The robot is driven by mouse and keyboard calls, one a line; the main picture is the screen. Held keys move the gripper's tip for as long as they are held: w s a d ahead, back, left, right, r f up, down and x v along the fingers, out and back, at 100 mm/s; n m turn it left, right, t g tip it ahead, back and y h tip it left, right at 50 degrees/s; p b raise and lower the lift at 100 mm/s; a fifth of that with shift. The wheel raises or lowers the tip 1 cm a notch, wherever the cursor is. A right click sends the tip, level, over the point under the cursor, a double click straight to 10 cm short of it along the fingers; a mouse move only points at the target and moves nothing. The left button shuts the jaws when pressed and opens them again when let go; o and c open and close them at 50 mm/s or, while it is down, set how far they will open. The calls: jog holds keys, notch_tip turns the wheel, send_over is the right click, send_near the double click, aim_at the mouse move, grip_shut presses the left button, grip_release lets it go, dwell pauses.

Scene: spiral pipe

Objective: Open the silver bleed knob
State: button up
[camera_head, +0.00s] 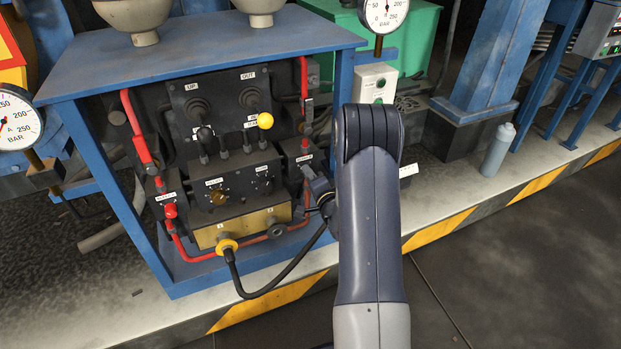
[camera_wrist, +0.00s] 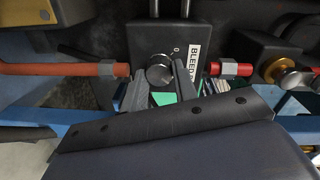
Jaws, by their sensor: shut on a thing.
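The silver bleed knob (camera_wrist: 159,72) is on the front of a dark block beside a white label reading "BLEED" (camera_wrist: 192,64) in the wrist view. My gripper (camera_wrist: 160,82) has one finger on each side of the knob and is shut on it. In the head view my gripper (camera_head: 318,196) reaches the right side of the control panel (camera_head: 220,110). The knob cannot be made out there behind my gripper and arm.
Red pipes (camera_wrist: 60,69) run beside the block. A red knob (camera_head: 170,211), a yellow ball lever (camera_head: 265,121) and a black hose (camera_head: 285,282) are close by. The blue frame (camera_head: 150,220) surrounds the panel. Open floor (camera_head: 520,260) lies at right.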

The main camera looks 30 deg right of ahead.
jog(key=shift+m, duration=0.5)
jog(key=o, duration=1)
jog(key=shift+c, duration=0.2)
jog(key=s+p, duration=0.1)
jog(key=s, duration=0.9)
jog(key=shift+s+a+r+p, duration=0.15)
jog(key=shift+s+r+p, duration=0.05)
jog(key=shift+s+p, duration=0.15)
